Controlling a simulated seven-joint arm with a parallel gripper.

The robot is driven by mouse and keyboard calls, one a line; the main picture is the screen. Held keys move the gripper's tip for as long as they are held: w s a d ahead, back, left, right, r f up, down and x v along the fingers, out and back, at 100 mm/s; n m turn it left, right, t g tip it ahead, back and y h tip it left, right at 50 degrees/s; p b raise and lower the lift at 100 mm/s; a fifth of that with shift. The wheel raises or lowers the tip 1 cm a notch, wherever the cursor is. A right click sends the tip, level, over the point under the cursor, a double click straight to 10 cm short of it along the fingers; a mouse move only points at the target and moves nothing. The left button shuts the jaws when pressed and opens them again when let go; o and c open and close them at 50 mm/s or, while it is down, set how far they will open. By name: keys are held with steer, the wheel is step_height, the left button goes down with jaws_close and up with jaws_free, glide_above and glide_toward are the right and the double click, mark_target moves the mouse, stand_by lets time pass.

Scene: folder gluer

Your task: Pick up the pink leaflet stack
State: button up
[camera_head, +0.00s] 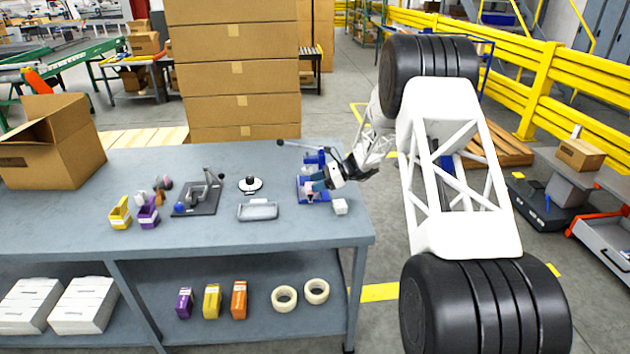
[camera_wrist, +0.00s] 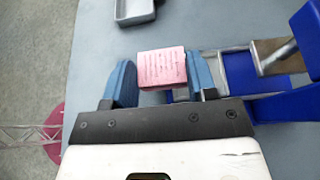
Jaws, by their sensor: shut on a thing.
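The pink leaflet stack (camera_wrist: 162,68) is a small pink block with printed lines on its face. It sits between the two blue fingers of my gripper (camera_wrist: 161,82) in the wrist view, and the fingers are shut on it. In the head view my gripper (camera_head: 318,186) reaches in from the right over the blue fixture (camera_head: 322,197) near the table's right end. Only a small pink patch of the stack (camera_head: 310,188) shows there. I cannot tell whether the stack still touches the fixture or the table.
The blue fixture with a metal part (camera_wrist: 275,54) is close on the right in the wrist view. A white block (camera_head: 340,206) is beside it on the grey table (camera_head: 270,240). A grey tray (camera_head: 258,211) and a black-based device (camera_head: 197,197) stand to the left.

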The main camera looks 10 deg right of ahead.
steer(key=s, duration=0.7)
steer(key=s+d+r, duration=0.1)
steer(key=s, duration=0.3)
steer(key=shift+s, duration=0.35)
steer(key=shift+w+a+r, duration=0.1)
steer(key=shift+r, duration=0.05)
steer(key=shift+w+d+r+m+t+h, duration=0.55)
steer(key=shift+w+r+m+t+h, duration=1.65)
steer(key=shift+r+m+t, duration=2.25)
steer(key=d+r+m+t+h, duration=0.4)
steer(key=d+r+m+h, duration=0.1)
steer(key=r+m+h, duration=0.4)
steer(key=shift+s+d+r+t, duration=0.2)
steer(key=shift+s+d+t, duration=0.05)
steer(key=shift+d+t, duration=0.1)
